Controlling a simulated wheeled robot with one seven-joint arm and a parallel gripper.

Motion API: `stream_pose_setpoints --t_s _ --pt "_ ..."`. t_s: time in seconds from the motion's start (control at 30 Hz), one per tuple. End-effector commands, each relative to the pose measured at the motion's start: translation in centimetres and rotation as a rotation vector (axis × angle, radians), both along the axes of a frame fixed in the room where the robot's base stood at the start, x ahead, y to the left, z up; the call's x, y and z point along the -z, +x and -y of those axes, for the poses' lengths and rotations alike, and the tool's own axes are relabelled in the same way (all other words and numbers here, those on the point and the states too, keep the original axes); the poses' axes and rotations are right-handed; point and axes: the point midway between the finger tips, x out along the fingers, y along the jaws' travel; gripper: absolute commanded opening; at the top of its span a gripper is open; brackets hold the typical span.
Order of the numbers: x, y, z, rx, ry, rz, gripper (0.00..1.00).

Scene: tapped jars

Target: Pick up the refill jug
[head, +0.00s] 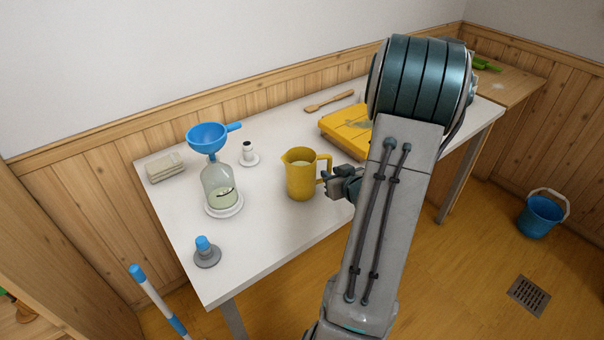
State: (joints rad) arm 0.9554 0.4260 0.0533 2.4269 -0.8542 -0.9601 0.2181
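The yellow refill jug (299,184) stands upright on the white table (270,240), with pale contents showing inside its rim. Its spout points left and its handle points right, towards my arm. My gripper (328,180) is at the right of the jug, with its fingertips at or very close to the lower part of the handle. The fingers overlap the handle in this view, so I cannot tell whether they touch it or how wide they are apart. My arm hides the table to the right of the gripper.
Left of the jug stand a glass jar (217,190) with a blue funnel (208,137) and a small white bottle (248,151). A blue-topped piece (204,248) is near the front edge. A yellow box (346,125) and wooden spoon (328,102) lie behind. The table's front middle is clear.

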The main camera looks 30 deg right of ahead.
Motion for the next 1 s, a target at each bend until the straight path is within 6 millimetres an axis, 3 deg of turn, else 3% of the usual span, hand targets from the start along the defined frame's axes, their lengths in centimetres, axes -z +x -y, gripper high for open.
stream_pose_setpoints --t_s 0.33,0.67,0.73,0.77,1.0 --pt "1.7 3.9 0.9 -0.002 0.001 -0.001 0.24" --pt "2.0 4.5 1.0 0.000 0.000 0.000 0.24" --pt "2.0 4.5 1.0 0.000 0.000 0.000 0.05" --pt "2.0 4.5 1.0 0.000 0.000 0.000 0.00" --pt "2.0 4.4 1.0 0.000 0.000 -0.001 0.00"
